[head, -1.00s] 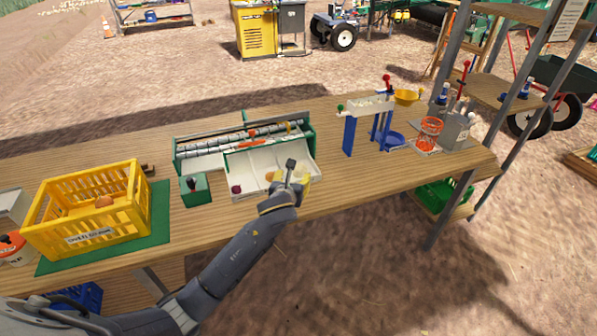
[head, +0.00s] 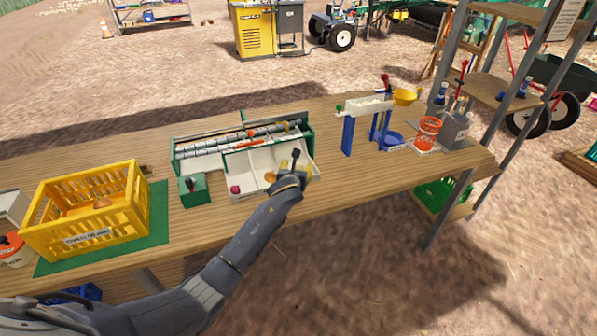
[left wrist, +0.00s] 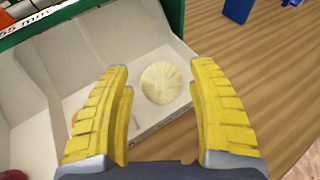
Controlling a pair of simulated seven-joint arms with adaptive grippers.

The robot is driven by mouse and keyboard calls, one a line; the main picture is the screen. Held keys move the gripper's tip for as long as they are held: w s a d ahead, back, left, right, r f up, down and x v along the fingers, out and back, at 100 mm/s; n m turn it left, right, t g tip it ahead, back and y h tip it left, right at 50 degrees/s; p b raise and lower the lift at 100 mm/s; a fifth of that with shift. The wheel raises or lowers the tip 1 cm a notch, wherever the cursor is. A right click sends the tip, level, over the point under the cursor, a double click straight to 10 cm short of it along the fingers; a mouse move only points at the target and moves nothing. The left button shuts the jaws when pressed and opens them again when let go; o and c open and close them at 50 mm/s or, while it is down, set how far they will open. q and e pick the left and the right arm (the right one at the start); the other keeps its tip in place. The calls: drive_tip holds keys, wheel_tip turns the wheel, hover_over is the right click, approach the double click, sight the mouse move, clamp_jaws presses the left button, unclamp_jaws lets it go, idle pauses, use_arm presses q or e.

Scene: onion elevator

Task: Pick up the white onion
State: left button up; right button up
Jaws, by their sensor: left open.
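The white onion (left wrist: 161,84) is pale and round in the left wrist view. It lies in the end compartment of the white tray (left wrist: 88,38), near the tray's low front wall. My left gripper (left wrist: 160,68) is open, with its yellow ribbed fingers on either side of the onion and visible gaps between. In the head view my left gripper (head: 303,170) is over the tray's right end and mostly hides the onion. My right gripper is not in view.
A red onion (head: 235,189) and a brown onion (head: 270,177) lie in compartments to the left. The green-ended roller sorter (head: 176,147) stands behind. A yellow crate (head: 70,215) is at left, and a blue stand (head: 348,136) at right. The bench between tray and stand is clear.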

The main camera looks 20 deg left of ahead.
use_arm(q)
drive_tip(key=shift+x, duration=1.3)
drive_tip(key=shift+c, duration=0.4)
drive_tip(key=c, duration=0.8)
